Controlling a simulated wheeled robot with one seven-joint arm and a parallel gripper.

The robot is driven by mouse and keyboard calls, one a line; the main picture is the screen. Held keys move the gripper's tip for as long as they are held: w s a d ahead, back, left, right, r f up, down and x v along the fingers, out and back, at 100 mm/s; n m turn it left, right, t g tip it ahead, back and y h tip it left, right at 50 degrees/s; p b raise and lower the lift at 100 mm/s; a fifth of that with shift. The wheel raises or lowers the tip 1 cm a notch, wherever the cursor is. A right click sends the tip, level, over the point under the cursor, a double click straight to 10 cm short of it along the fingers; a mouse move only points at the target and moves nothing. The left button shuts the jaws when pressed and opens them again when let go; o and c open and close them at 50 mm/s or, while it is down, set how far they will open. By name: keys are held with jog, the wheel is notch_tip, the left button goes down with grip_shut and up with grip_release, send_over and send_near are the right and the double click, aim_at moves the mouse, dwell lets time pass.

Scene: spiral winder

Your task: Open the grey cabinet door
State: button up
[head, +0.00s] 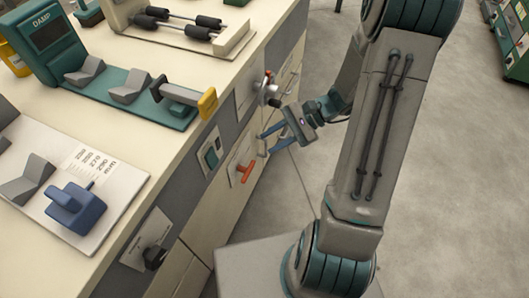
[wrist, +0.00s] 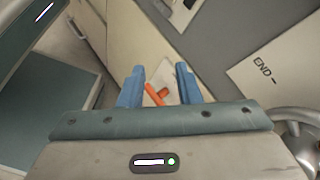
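The bench front (head: 215,220) has pale lower panels below a grey band of controls. I cannot tell for sure which panel is the grey cabinet door. My gripper (head: 264,144) is beside this front in the head view, its blue fingers pointing toward it. In the wrist view my gripper (wrist: 159,76) is open, with nothing held between its fingers. An orange lever (head: 245,171) on a pale plate is close by; it shows beyond and between the fingers in the wrist view (wrist: 156,96). A small bar-like handle (wrist: 76,28) is on a pale panel at upper left there.
A handwheel with a red knob (head: 268,90), a green switch (head: 211,154) and a black knob (head: 154,257) stick out of the front. A plate marked END (wrist: 272,75) is at right in the wrist view. The floor (head: 450,200) to the right is clear.

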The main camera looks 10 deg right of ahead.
jog(key=w+d+f+m+t+y+b, duration=0.2)
jog(key=w+d+f+m+t+b, duration=0.15)
jog(key=f, duration=0.45)
jog(key=w+d+f+m+t+y+b, duration=0.1)
jog(key=w+d+f+m+t+b, duration=0.2)
jog(key=f, duration=0.5)
jog(key=m+t+h+b, duration=0.3)
jog(key=m+t+b, duration=0.2)
jog(key=m+t, duration=0.3)
send_near(266, 155)
notch_tip(266, 155, up, 4)
jog(key=s+d, duration=0.2)
jog(key=d, duration=0.1)
jog(key=shift+m+g, duration=0.35)
jog(key=shift+b+x, duration=1.8)
jog(key=shift+x, duration=5.25)
jog(key=shift+s+r, duration=0.1)
jog(key=shift+r, duration=0.05)
grip_shut()
